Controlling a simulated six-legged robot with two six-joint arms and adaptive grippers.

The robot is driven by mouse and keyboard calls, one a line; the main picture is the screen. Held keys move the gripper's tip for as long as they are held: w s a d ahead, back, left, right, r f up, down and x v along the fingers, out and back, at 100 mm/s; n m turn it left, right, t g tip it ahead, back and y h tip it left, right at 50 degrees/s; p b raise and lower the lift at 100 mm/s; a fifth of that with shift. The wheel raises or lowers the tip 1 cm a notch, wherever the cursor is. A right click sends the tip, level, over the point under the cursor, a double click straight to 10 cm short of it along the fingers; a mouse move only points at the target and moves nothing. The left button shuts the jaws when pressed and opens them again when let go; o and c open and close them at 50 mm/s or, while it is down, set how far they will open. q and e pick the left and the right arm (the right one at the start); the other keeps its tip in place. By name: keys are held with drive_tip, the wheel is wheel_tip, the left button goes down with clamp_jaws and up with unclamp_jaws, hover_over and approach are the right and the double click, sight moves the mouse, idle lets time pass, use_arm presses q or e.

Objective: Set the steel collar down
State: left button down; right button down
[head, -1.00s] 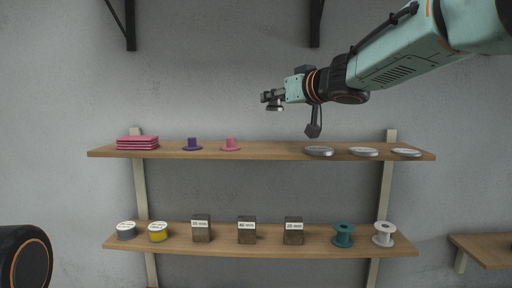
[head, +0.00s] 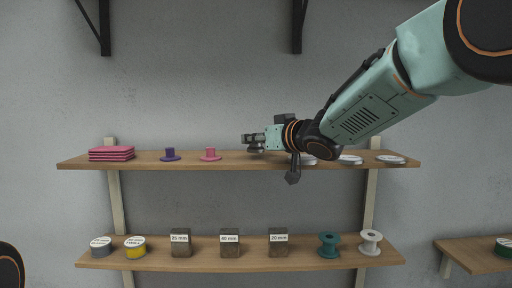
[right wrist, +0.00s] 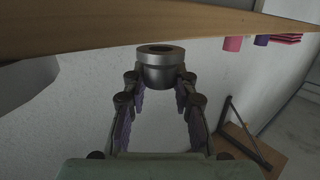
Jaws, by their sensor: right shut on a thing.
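My right gripper (head: 256,142) is shut on the steel collar (right wrist: 160,65). The collar is a grey metal ring with a wider flange and a central hole, held at the fingertips in the right wrist view. In the head view the collar (head: 255,151) shows small under the fingers, at the upper shelf (head: 235,164), in the gap right of the pink flanged piece. I cannot tell whether it touches the board. My left gripper is not in view.
On the upper shelf stand pink plates (head: 111,153), a purple flanged piece (head: 170,155), a pink flanged piece (head: 210,155) and silver discs (head: 350,159), one partly behind my wrist. The lower shelf (head: 240,259) holds tape rolls, labelled blocks and spools.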

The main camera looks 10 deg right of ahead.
drive_tip(key=shift+s+a+f, duration=0.1)
drive_tip(key=shift+s+f, duration=0.1)
drive_tip(key=shift+f, duration=0.35)
drive_tip(key=shift+s+a, duration=0.1)
drive_tip(key=shift+s, duration=0.25)
drive_tip(key=shift+w+d+f, duration=0.2)
drive_tip(key=shift+w+f, duration=0.15)
drive_tip(key=c, duration=1.3)
unclamp_jaws()
drive_tip(key=shift+w+f, duration=0.1)
drive_tip(key=shift+w, duration=0.1)
drive_tip(key=shift+o, duration=1)
drive_tip(key=shift+s, duration=0.1)
drive_tip(key=shift+o, duration=0.2)
drive_tip(key=shift+s+a+r, duration=0.15)
drive_tip(key=shift+s+r, duration=0.15)
drive_tip(key=shift+s, duration=0.1)
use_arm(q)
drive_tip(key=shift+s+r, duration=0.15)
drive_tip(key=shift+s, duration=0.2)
